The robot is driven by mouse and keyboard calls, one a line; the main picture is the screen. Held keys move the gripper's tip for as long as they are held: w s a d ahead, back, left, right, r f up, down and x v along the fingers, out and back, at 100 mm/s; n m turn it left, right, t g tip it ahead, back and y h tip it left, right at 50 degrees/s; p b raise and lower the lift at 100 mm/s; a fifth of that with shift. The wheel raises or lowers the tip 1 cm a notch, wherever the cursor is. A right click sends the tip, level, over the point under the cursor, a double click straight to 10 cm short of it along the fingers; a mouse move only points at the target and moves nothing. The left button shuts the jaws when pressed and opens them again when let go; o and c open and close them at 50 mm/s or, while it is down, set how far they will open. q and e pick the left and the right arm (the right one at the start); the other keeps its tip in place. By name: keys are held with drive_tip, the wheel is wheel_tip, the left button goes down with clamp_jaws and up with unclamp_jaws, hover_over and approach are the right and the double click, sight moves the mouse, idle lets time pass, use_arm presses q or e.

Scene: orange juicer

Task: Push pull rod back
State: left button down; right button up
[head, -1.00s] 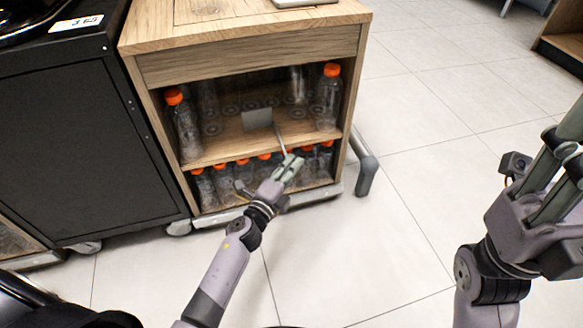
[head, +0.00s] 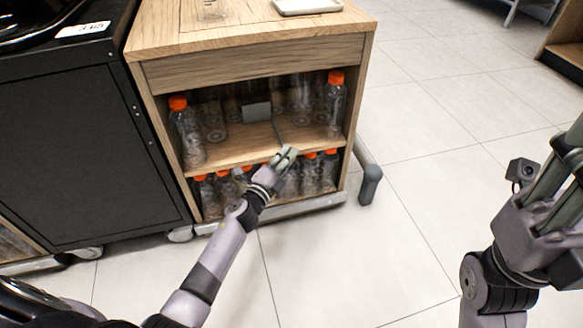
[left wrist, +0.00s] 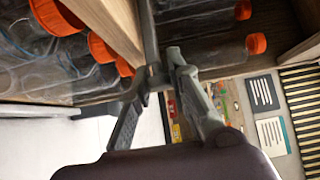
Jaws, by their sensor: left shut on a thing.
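The pull rod (head: 277,131) is a thin grey rod with a flat grey plate (head: 257,111) at its far end, inside the upper shelf of the wooden cabinet. My left gripper (head: 284,155) is shut on the rod's near end, just in front of the shelf edge. In the left wrist view, the rod (left wrist: 150,38) runs up from between the fingers of the left gripper (left wrist: 160,78). My right gripper (head: 562,170) is raised at the right edge of the head view, its fingers partly cut off, away from the cabinet.
Orange-capped bottles stand at the upper shelf's left (head: 187,135) and right (head: 333,105), on both sides of the rod. Several more fill the lower shelf (head: 328,170). A white tray (head: 307,5) lies on the cabinet top (head: 200,38). The floor in front is clear.

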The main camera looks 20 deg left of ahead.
use_arm(q)
drive_tip(key=c, duration=1.5)
unclamp_jaws()
drive_tip(key=shift+o, duration=0.2)
drive_tip(key=shift+s, duration=0.15)
drive_tip(key=s+a, duration=0.2)
drive_tip(key=s, duration=0.9)
drive_tip(key=shift+s+a, duration=0.15)
drive_tip(key=shift+s, duration=0.1)
